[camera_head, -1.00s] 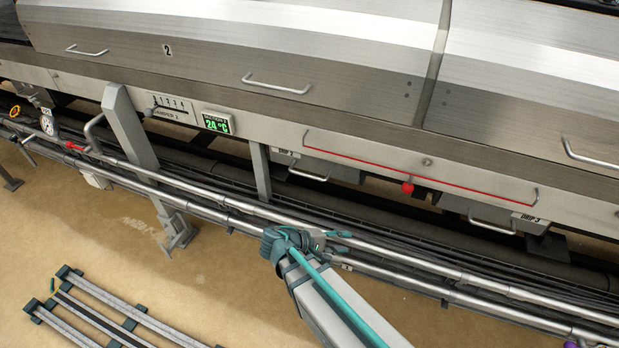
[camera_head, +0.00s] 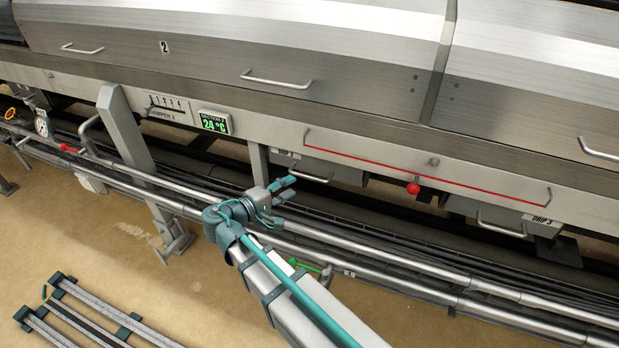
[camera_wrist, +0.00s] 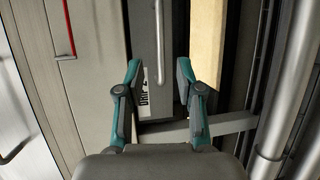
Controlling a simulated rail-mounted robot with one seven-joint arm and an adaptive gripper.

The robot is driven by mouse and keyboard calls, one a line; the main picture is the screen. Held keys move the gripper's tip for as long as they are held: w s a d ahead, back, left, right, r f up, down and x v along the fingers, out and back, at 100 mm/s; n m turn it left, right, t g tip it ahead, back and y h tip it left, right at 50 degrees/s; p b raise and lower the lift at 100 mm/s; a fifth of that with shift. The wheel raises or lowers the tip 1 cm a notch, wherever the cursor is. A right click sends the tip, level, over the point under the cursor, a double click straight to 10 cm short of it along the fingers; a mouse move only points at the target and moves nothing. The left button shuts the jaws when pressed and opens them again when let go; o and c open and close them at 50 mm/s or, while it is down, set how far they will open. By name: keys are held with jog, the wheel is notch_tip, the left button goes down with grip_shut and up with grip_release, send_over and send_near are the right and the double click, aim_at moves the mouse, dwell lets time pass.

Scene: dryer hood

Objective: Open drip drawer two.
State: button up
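Drip drawer two (camera_head: 340,171) is a grey box under the hood's lower rail, beside a grey post. Its bar handle (camera_head: 313,178) hangs on its front, and its label is partly visible. In the wrist view the drawer front (camera_wrist: 142,40) lies ahead, with the handle (camera_wrist: 159,45) running upward between my fingers and the label (camera_wrist: 145,95) near the left finger. My gripper (camera_head: 291,187) is open and empty, just in front of the handle's left end in the head view. In the wrist view its fingers (camera_wrist: 158,72) stand apart on either side of the handle's line. The drawer looks closed.
Long steel pipes (camera_head: 400,255) run in front of and below the drawers. A grey post (camera_head: 259,165) stands left of drawer two. Drawer three's handle (camera_head: 500,228) is to the right.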

aim_at(308, 176)
jog(key=x, duration=0.8)
jog(key=shift+w+d+f, duration=0.15)
jog(key=shift+w+d, duration=0.1)
grip_shut()
